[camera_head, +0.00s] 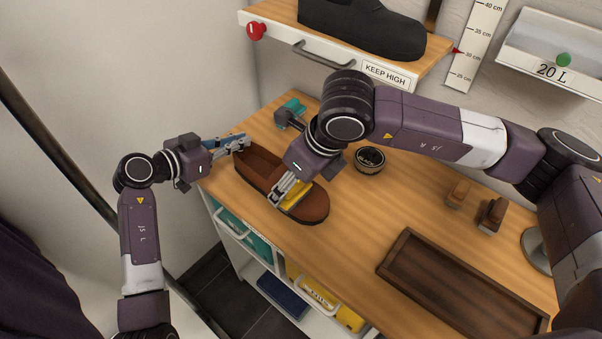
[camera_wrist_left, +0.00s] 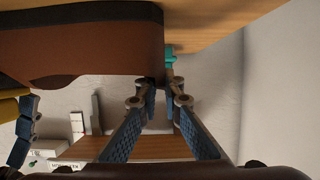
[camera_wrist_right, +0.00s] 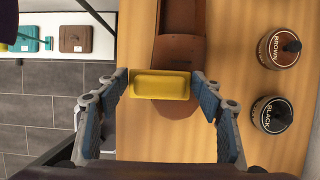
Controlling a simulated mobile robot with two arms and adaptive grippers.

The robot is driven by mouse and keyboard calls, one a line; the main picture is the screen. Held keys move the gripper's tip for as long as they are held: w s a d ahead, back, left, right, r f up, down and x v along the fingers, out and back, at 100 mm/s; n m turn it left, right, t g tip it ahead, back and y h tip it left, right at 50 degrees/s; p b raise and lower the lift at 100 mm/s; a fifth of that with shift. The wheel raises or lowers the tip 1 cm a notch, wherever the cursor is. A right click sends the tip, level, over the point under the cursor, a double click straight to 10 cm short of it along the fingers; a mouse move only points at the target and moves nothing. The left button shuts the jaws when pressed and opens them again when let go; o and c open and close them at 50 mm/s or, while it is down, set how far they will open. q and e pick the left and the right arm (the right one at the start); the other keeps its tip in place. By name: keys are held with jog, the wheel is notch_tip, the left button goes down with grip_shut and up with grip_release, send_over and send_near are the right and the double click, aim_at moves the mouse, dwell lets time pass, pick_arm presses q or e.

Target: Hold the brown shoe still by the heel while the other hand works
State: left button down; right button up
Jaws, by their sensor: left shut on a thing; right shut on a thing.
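The brown shoe (camera_head: 314,206) lies on the wooden bench top, with its heel at the upper left and its toe at the lower right. My left gripper (camera_head: 243,142) is shut at the shoe's heel; in the left wrist view its fingertips (camera_wrist_left: 166,82) meet beside the end of the shoe (camera_wrist_left: 85,50). My right gripper (camera_head: 284,190) is shut on a yellow sponge (camera_head: 297,194) over the front of the shoe. In the right wrist view the fingers grip the sponge (camera_wrist_right: 160,85) at both ends, and it covers part of the shoe (camera_wrist_right: 180,50).
Jars marked brown (camera_wrist_right: 280,47) and black (camera_wrist_right: 272,115) stand near the shoe. A dark wooden tray (camera_head: 450,290) lies at the front right, with two brushes (camera_head: 491,214) behind it. A shelf with a black shoe (camera_head: 365,30) hangs above. Open bench lies right of the shoe.

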pick_arm(q)
jog(key=shift+r, duration=0.1)
pick_arm(e)
jog(key=shift+s+a+r, duration=0.1)
jog(key=shift+r, duration=3.95)
pick_arm(q)
jog(key=c, duration=2)
grip_release()
jog(key=v, duration=1.2)
pick_arm(e)
jog(key=shift+s, duration=0.1)
